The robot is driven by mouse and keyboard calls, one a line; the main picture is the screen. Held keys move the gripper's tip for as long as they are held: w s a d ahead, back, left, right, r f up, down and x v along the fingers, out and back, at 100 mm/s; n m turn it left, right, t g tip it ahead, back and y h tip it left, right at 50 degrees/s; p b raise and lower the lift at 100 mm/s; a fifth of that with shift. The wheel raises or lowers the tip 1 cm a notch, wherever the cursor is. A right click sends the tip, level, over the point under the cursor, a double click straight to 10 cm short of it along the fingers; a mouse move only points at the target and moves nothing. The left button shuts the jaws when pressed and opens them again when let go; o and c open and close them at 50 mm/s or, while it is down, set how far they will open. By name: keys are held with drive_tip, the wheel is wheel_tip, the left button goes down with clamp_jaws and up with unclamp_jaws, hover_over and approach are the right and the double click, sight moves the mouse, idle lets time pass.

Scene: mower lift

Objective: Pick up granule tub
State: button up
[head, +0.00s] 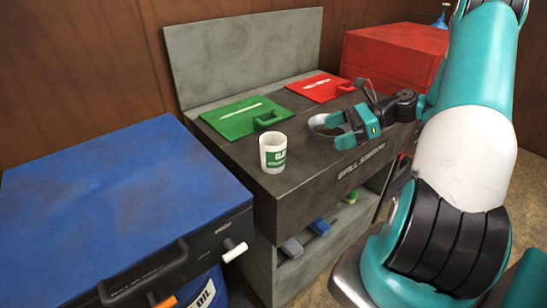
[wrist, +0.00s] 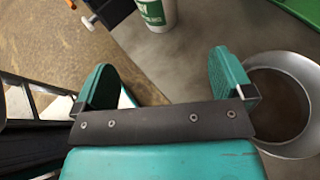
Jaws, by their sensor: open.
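The granule tub (head: 273,153) is a white cup-shaped tub with a green label. It stands upright near the front left corner of the dark spill station bench top (head: 235,150). In the wrist view the tub (wrist: 155,14) shows at the top edge, ahead of my fingers, with its upper part cut off. My gripper (head: 338,130) is over the bench, to the right of the tub and apart from it. Its two teal fingers (wrist: 163,65) are spread with nothing between them.
Green (head: 238,117) and red (head: 318,87) handled panels lie at the bench's back. A blue-topped cabinet (head: 110,190) stands left, a red box (head: 395,52) behind right. Bench top around the tub is clear.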

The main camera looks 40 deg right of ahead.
sight(279, 153)
drive_tip(key=x, duration=1.6)
drive_tip(key=shift+a+f, duration=0.1)
drive_tip(key=shift+a, duration=0.15)
drive_tip(key=c, duration=1)
